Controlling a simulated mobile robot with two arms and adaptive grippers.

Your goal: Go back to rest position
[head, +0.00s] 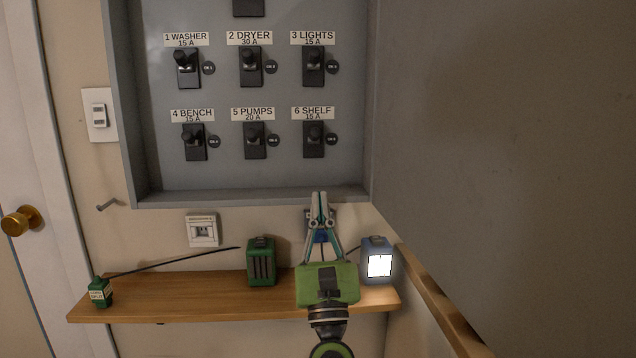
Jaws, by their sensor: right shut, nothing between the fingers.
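My right gripper (319,197) points up just below the lower edge of the grey breaker panel (225,95). Its green wrist is in front of the wooden shelf (190,300). Its fingertips are together with nothing between them. The panel holds labelled breakers in two rows, such as the washer breaker (187,67) and the shelf breaker (314,138). My left gripper does not show.
The panel's open door (500,150) fills the right side. A white door with a brass knob (20,220) is at left.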

